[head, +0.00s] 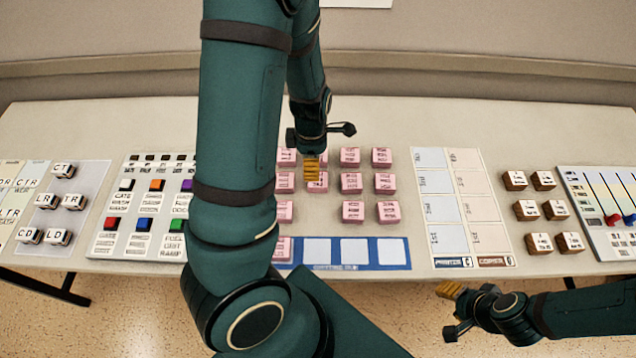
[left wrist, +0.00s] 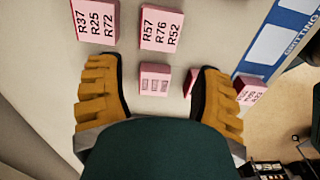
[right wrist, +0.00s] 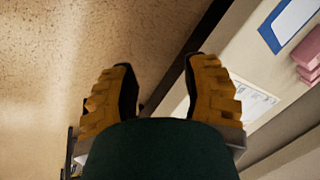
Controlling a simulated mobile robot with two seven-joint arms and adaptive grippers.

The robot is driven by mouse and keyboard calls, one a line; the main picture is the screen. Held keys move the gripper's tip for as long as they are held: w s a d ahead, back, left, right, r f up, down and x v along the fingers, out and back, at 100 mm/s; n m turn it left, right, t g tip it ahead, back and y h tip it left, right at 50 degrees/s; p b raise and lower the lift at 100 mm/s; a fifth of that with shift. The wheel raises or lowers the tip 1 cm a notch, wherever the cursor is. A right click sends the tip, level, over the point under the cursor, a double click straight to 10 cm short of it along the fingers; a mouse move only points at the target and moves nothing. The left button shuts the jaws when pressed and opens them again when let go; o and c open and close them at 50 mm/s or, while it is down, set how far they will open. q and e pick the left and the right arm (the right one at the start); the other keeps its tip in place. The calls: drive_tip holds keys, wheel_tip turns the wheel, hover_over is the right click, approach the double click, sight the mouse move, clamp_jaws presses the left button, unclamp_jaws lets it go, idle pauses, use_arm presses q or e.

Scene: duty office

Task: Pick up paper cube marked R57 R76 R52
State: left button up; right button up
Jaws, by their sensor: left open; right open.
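The pink paper cube marked R57 R76 R52 (left wrist: 162,27) shows at the top middle of the left wrist view, its label up. It lies beyond my left fingertips, and nothing touches it. Another pink cube (left wrist: 155,79) with a small dim label is seen between the open fingers. My left gripper (head: 313,170) points down over the pink cubes in the head view and is empty. I cannot read the cube labels in the head view. My right gripper (head: 450,303) is open and empty in front of the table's edge.
A cube marked R37 R25 R72 (left wrist: 95,20) sits beside it. Several pink cubes (head: 382,184) stand closely around. A blue-edged mat (head: 411,254) lies at the table's front edge. White-topped brown cubes (head: 526,210) stand right. My left arm hides part of the table.

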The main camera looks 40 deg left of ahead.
use_arm(q)
drive_tip(key=f+b, duration=0.1)
drive_tip(key=f, duration=0.4)
drive_tip(key=f+b, duration=0.1)
drive_tip(key=f, duration=0.2)
drive_tip(key=shift+w+b, duration=0.25)
drive_tip(key=shift+b, duration=0.05)
drive_tip(key=shift+d+f, duration=0.1)
drive_tip(key=shift+f, duration=0.2)
drive_tip(key=c, duration=0.8)
